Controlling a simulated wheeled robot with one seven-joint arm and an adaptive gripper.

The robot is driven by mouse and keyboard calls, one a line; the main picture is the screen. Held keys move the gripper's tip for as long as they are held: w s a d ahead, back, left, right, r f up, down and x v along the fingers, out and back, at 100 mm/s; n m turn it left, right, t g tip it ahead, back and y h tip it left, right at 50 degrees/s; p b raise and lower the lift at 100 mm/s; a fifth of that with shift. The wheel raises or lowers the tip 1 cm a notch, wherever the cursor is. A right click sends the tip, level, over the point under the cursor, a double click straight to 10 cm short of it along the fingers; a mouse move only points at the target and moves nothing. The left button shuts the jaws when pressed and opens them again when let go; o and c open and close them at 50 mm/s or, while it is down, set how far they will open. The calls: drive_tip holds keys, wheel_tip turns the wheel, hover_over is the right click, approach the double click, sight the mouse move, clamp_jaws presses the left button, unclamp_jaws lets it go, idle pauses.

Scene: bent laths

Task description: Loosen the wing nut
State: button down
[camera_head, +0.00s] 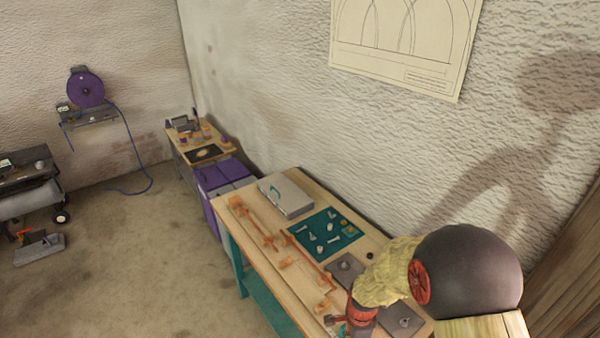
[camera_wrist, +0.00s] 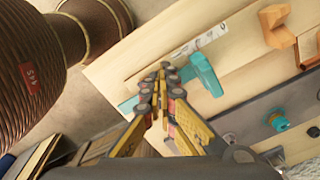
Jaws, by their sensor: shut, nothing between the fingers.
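My gripper (camera_wrist: 163,76) is shut with nothing between its fingertips; its yellow and black fingers reach over the edge of a pale wooden bench in the wrist view. A small teal knob (camera_wrist: 279,122) with a bluish tint sits on a grey plate (camera_wrist: 255,112) to the right of the fingers. It may be the wing nut, but its shape is too small to be sure. A teal clamp-like piece (camera_wrist: 206,74) lies just right of the fingertips, apart from the knob. I cannot tell whether the fingertips touch it. In the head view my arm hides the bench's near end.
The workbench (camera_head: 305,313) holds orange-brown clamps (camera_head: 268,242), a teal mat (camera_head: 318,225) with small hardware, a grey case (camera_head: 285,195) and a dark plate (camera_head: 346,267). Open floor (camera_head: 150,265) lies left of the bench.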

drive_tip(key=shift+s+d, duration=0.1)
drive_tip(key=shift+s, duration=0.4)
drive_tip(key=shift+s+a, duration=0.1)
drive_tip(key=shift+a, duration=0.3)
wheel_tip(320, 180, up, 6)
drive_tip(key=p, duration=0.4)
drive_tip(key=shift+d, duration=0.1)
